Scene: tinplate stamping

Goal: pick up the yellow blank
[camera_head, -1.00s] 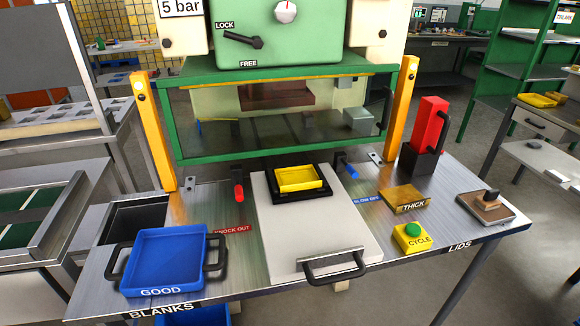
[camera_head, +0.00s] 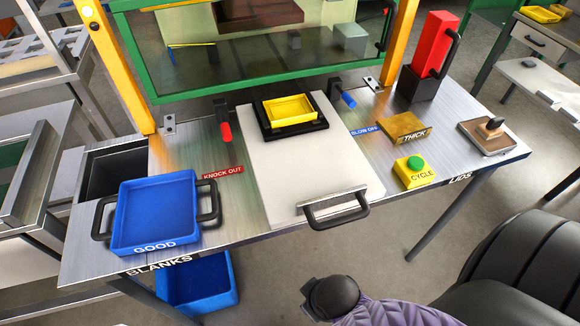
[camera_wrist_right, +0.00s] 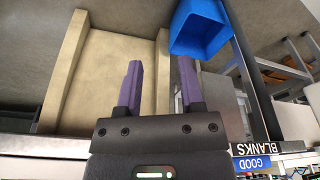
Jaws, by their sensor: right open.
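The yellow blank (camera_head: 290,108) is a shallow, tray-shaped piece. It sits in a black die (camera_head: 264,126) on the white sliding plate (camera_head: 300,165), in front of the press. My right gripper (camera_wrist_right: 159,75) shows in the right wrist view with its two purple fingers apart and nothing between them. It is away from the yellow blank, which is not in that view. Part of my right arm shows at the bottom right of the head view. My left gripper is not in view.
A blue GOOD tray (camera_head: 157,215) stands at the left of the bench, with a lower blue bin (camera_head: 200,284) beneath. A handle (camera_head: 336,212) fronts the plate. A yellow CYCLE button box (camera_head: 412,172), THICK block (camera_head: 404,126) and red-and-black tool (camera_head: 432,45) stand right. The press guard overhangs behind.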

